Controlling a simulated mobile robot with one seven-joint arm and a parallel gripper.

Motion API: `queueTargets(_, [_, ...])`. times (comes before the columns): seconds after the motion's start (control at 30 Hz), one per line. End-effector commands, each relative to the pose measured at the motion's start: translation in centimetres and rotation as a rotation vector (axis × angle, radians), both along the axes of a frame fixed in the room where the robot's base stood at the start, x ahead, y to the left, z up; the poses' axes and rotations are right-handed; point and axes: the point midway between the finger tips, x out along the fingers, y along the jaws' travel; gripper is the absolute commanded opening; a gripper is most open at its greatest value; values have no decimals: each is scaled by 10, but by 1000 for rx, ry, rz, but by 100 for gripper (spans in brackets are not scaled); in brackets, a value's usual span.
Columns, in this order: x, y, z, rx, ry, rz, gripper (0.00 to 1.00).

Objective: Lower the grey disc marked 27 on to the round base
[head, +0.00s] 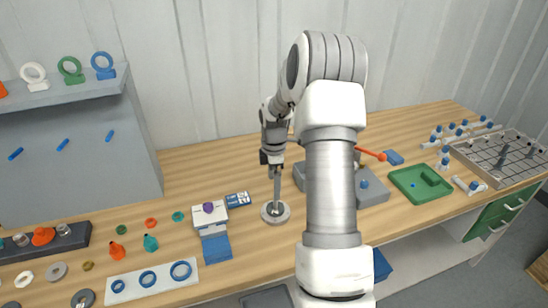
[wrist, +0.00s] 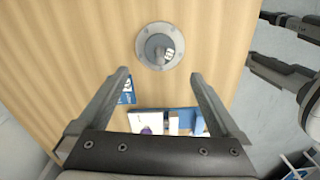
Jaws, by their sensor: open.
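The round base (head: 267,218) is a grey flanged disc with small holes around its rim, on the wooden table near the middle. In the wrist view the round base (wrist: 141,53) lies beyond my fingertips, its centre shiny. My gripper (wrist: 161,74) is open with nothing between its fingers. In the head view it hangs above the base area; I cannot tell whether the thin grey upright there is a finger or a post. Grey rings lie at the front left, one light (head: 50,279) and one dark (head: 77,301). No number 27 is readable, so I cannot tell which disc it marks.
A white block with a purple knob (head: 209,208) and a blue-white card (head: 238,199) stand left of the base. A grey box (head: 370,205) and green tray (head: 405,185) are to the right. A white plate with blue rings (head: 133,285) lies front left.

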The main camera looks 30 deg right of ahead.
Motion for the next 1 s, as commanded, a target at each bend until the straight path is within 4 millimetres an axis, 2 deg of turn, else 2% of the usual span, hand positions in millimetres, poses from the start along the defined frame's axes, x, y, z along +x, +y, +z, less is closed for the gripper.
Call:
queueTargets(0.03, [1,-1,14,-3,-5,-1,100])
queueTargets(0.2, [1,-1,56,-2,-6,-1,100])
queueTargets(0.43, [1,-1,98,-1,-3,-1,100])
queueTargets(0.63, [0,0,113,1,-1,-1,100])
queueTargets(1.0, [0,0,114,1,0,0,100])
